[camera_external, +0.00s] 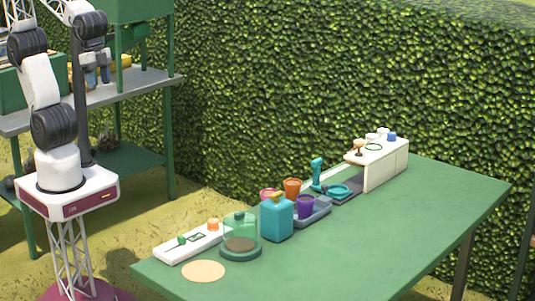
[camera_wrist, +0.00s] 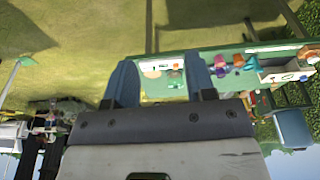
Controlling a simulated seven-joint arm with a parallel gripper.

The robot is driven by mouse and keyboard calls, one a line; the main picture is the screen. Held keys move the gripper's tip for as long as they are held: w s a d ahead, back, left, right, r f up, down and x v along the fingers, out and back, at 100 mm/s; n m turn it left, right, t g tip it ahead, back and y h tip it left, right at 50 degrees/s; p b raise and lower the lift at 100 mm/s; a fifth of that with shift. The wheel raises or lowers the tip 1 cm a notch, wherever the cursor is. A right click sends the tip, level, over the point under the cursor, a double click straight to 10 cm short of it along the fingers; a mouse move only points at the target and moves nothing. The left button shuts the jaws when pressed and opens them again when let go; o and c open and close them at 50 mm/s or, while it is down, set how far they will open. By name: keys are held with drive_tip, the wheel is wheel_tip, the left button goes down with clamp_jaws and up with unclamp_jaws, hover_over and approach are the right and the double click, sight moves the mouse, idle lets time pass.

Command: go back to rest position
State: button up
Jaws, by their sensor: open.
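My gripper (camera_external: 97,75) is high at the upper left of the external view, in front of the shelf unit and well away from the green table (camera_external: 400,230). In the wrist view my gripper (camera_wrist: 160,75) has its two blue-grey fingers spread apart with nothing between them. The arm is folded up above its base.
The table holds a white tray (camera_external: 190,243), a glass dome (camera_external: 240,232), a teal bottle (camera_external: 277,218), purple (camera_external: 305,207) and orange (camera_external: 292,188) pots, and a white box (camera_external: 377,163). A tan disc (camera_external: 204,271) lies in front. A hedge (camera_external: 330,80) stands behind.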

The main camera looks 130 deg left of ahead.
drive_tip(key=shift+m, duration=0.3)
drive_tip(key=shift+s+d+f, duration=0.15)
drive_tip(key=shift+s+f, duration=0.15)
drive_tip(key=shift+s, duration=0.4)
drive_tip(key=shift+s+d+f, duration=0.1)
drive_tip(key=shift+s+f, duration=0.25)
drive_tip(key=shift+s, duration=0.4)
drive_tip(key=shift+s+d+f, duration=0.15)
drive_tip(key=shift+s+f, duration=0.15)
drive_tip(key=shift+s, duration=0.4)
